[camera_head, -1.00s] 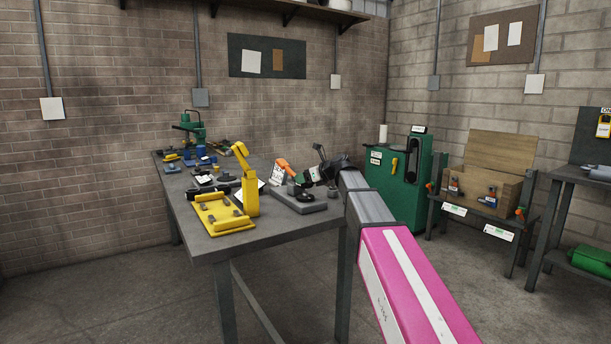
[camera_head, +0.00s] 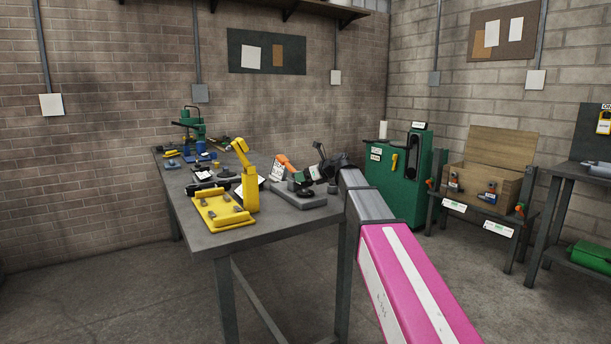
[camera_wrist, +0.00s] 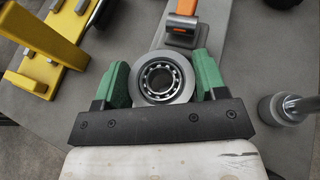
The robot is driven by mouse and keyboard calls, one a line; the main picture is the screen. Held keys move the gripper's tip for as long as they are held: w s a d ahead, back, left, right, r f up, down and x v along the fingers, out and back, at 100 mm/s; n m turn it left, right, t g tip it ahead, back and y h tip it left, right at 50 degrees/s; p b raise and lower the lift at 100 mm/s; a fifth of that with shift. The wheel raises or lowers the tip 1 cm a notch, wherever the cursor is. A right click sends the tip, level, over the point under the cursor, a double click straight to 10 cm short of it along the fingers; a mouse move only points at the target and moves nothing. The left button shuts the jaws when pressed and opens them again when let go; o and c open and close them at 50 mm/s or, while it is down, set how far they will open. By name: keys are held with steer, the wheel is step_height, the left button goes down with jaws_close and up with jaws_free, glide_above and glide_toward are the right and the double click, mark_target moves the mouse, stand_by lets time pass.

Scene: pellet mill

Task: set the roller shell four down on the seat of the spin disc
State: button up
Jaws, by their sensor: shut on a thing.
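In the wrist view my gripper (camera_wrist: 162,82) is shut on the roller shell (camera_wrist: 143,90), a smooth grey ring with a ball bearing in its bore. A green finger presses on each side of it. In the head view my gripper (camera_head: 322,172) is small and dark, over the right end of the workbench. Below it is a grey base (camera_head: 290,199) with a dark round disc (camera_head: 305,192), which looks like the spin disc. The shell covers what lies under it in the wrist view, so I cannot tell whether it touches the seat.
An orange-topped arm (camera_head: 286,163) stands beside the grey base. A grey cylinder with a metal rod (camera_wrist: 280,108) is right of my gripper. A yellow fixture (camera_head: 222,211) stands to the left. The workbench (camera_head: 225,243) front strip is clear.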

steer(key=shift+f, duration=0.2)
stand_by(0.4)
steer(key=shift+f, duration=0.4)
steer(key=shift+f, duration=0.1)
stand_by(0.3)
steer(key=shift+f, duration=0.6)
steer(key=shift+f, duration=0.15)
stand_by(0.4)
steer(key=o, duration=1.5)
steer(key=shift+o, duration=0.2)
steer(key=shift+s+d, duration=0.1)
